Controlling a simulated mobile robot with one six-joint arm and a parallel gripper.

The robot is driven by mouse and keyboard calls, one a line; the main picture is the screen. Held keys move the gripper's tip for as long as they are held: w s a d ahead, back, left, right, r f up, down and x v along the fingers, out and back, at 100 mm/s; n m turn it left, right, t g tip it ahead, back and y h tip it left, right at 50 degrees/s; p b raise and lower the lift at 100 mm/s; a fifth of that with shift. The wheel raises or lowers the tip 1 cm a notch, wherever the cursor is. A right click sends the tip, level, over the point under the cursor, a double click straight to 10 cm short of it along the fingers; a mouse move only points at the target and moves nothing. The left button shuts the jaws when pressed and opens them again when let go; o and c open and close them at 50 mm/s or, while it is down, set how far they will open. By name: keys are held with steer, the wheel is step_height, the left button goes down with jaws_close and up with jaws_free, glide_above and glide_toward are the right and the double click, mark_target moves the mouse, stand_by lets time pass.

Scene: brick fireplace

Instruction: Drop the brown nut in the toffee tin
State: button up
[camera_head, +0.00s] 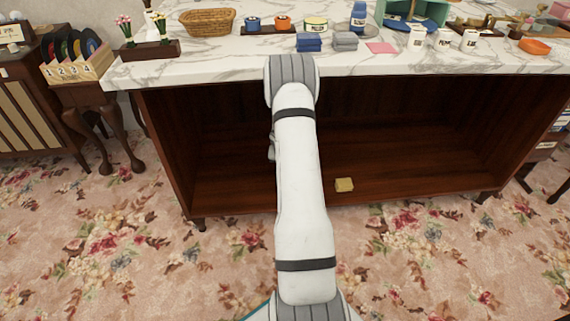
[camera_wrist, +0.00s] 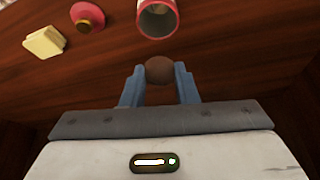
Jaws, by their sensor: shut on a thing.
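In the wrist view my gripper (camera_wrist: 160,76) has its two blue fingers shut on a round brown nut (camera_wrist: 159,68). In the head view my arm reaches to the cabinet, and my gripper, the nut and the tin are hidden.
A red disc with a brown knob (camera_wrist: 87,17) lies left of the tin. A pale yellow block (camera_wrist: 44,42) is farther left; a similar block shows on the cabinet floor (camera_head: 344,185). The marble top (camera_head: 215,62) overhangs the cabinet. The cabinet's right side looks clear.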

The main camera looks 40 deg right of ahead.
steer(key=shift+r, duration=0.1)
step_height(320, 180, down, 6)
steer(key=b, duration=0.6)
stand_by(0.8)
steer(key=o, duration=1)
steer(key=shift+s, duration=0.1)
step_height(320, 180, up, 5)
steer(key=p, duration=0.4)
